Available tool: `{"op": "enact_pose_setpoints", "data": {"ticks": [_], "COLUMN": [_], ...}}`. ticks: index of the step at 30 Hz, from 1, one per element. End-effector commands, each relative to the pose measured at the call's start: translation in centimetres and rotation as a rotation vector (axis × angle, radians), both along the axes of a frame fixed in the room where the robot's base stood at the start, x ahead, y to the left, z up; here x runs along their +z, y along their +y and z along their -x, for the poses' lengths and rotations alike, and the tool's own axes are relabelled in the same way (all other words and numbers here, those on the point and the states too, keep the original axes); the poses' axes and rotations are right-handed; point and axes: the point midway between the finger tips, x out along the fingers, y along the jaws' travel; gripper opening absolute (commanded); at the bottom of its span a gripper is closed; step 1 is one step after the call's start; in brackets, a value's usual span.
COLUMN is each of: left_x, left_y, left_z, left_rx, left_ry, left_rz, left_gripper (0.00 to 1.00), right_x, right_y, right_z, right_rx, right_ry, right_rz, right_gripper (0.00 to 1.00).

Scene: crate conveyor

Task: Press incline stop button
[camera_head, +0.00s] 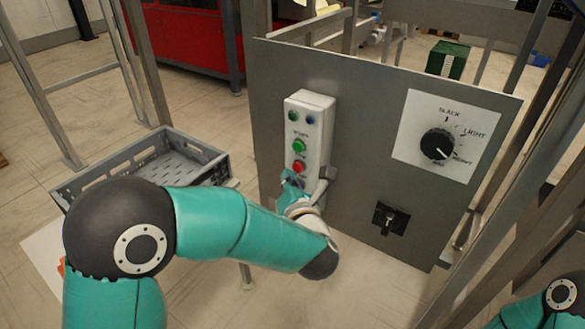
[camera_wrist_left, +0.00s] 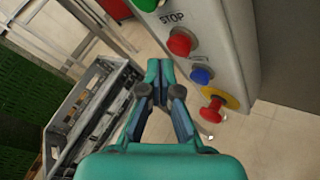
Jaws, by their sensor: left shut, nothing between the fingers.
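The red stop button (camera_head: 299,167) is on the front of the light grey control box (camera_head: 312,115), below a green button (camera_head: 298,146). In the left wrist view the red button (camera_wrist_left: 180,43) sits under the word STOP. My left gripper (camera_wrist_left: 160,68) is shut and empty, its fingertips beside the box, apart from the red button and on its lower left in that view. In the head view my left gripper (camera_head: 294,183) is just below the red button, covering the box's lower part. My right gripper is out of view.
In the wrist view a blue button (camera_wrist_left: 200,75) and a red mushroom button on yellow (camera_wrist_left: 212,110) lie below the red one. A dial plate (camera_head: 405,130) and a black switch (camera_head: 390,217) are on the grey panel. A grey crate (camera_head: 98,168) stands left.

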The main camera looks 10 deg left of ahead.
Motion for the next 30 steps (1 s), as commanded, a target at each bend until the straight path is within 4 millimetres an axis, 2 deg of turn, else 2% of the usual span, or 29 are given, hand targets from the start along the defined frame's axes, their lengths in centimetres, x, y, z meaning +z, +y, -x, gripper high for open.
{"op": "enact_pose_setpoints", "data": {"ticks": [5,19,30], "left_x": [-0.1,-0.2,0.0], "left_y": [0.1,1.6,1.7], "left_z": [0.4,4.4,4.7], "left_rx": [0.0,0.0,0.001], "left_ry": [0.0,0.0,0.001], "left_rz": [0.001,0.001,0.0], "left_gripper": [0.0,0.0,0.0], "right_x": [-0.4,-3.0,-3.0], "right_y": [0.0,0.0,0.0], "right_z": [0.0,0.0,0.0], "right_rx": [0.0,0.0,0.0], "right_ry": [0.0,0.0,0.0], "right_rz": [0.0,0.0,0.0], "right_gripper": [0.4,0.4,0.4]}}
